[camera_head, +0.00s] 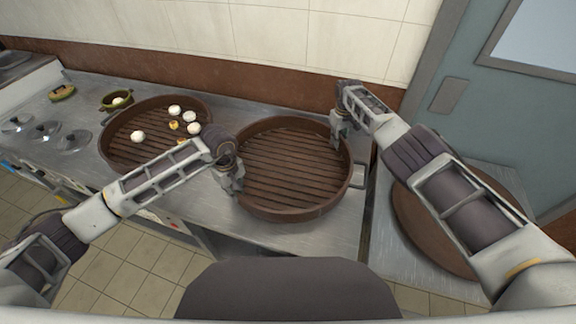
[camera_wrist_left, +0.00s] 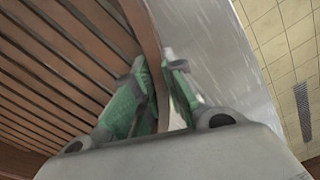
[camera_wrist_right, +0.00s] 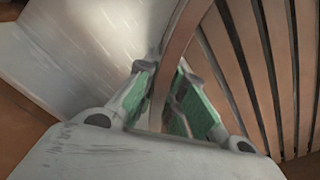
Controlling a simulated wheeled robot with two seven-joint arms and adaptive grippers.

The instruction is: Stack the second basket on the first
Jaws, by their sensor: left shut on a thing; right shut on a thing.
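A round brown slatted basket (camera_head: 290,180) is at the middle of the steel counter and is empty. My left gripper (camera_head: 232,184) is shut on its left rim; the rim (camera_wrist_left: 150,45) shows between the fingers in the left wrist view. My right gripper (camera_head: 338,134) is shut on its right rim at the back; that rim (camera_wrist_right: 172,60) passes between the fingers in the right wrist view. Another brown slatted basket (camera_head: 118,150) stands to the left with several white and yellow round pieces in it. My left forearm hides part of its front. I cannot tell whether the held basket touches the counter.
A round brown lid-like disc (camera_head: 412,215) lies on the steel surface at right, partly behind my right arm. The tiled wall (camera_head: 290,35) bounds the back.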

